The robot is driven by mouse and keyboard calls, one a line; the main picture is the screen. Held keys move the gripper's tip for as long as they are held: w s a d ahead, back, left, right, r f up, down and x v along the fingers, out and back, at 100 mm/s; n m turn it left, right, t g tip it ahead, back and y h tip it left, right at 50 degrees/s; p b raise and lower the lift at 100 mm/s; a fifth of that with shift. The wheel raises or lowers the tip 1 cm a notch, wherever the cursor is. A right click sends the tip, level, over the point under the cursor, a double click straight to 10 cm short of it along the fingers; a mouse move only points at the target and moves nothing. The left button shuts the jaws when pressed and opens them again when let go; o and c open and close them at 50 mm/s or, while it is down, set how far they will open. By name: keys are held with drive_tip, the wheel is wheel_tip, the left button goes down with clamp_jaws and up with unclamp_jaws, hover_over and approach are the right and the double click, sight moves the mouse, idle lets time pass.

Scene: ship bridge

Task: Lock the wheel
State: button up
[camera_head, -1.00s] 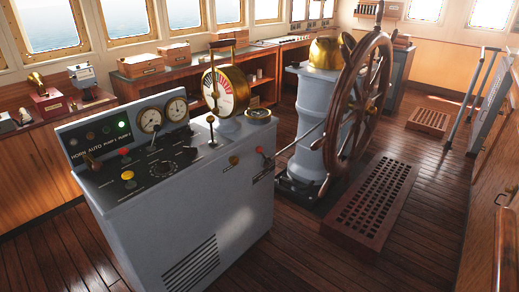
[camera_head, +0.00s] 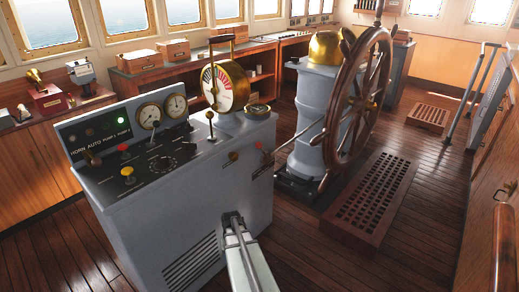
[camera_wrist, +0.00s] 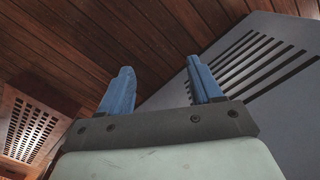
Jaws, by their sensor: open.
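The ship's wheel (camera_head: 358,98) is a large spoked wooden wheel with a brass hub, upright on a grey pedestal (camera_head: 309,125) with a brass top. In the head view my arm rises from the bottom edge in front of the console, well below the red knob. The fingertips are not clear in the head view.
A slatted wooden grating (camera_head: 371,200) lies on the floor right of the wheel. The console top carries gauges, knobs and an engine telegraph (camera_head: 225,86). A vented panel (camera_head: 195,265) is low on the console front.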

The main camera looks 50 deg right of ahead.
drive_tip(key=w+d+r+m+t+h, duration=0.1)
drive_tip(key=w+d+r, duration=0.2)
drive_tip(key=d+r, duration=0.45)
drive_tip(key=w+d+r+m+t, duration=0.1)
drive_tip(key=w+d+r, duration=0.25)
drive_tip(key=d, duration=0.65)
drive_tip(key=n+t+h, duration=0.1)
drive_tip(key=n+t, duration=0.2)
approach(260, 143)
wheel_tip(260, 143, up, 3)
drive_tip(key=s+d, duration=0.1)
drive_tip(key=d, duration=0.1)
drive_tip(key=w+f+n, duration=0.1)
drive_tip(key=f, duration=0.3)
drive_tip(key=w+f+n, duration=0.1)
drive_tip(key=w+f, duration=0.1)
drive_tip(key=f, duration=0.2)
drive_tip(key=w+f+n+y, duration=0.1)
drive_tip(key=w+f+n, duration=0.1)
drive_tip(key=f, duration=0.2)
drive_tip(key=shift+a+f, duration=0.25)
drive_tip(key=shift+a, duration=0.15)
clamp_jaws()
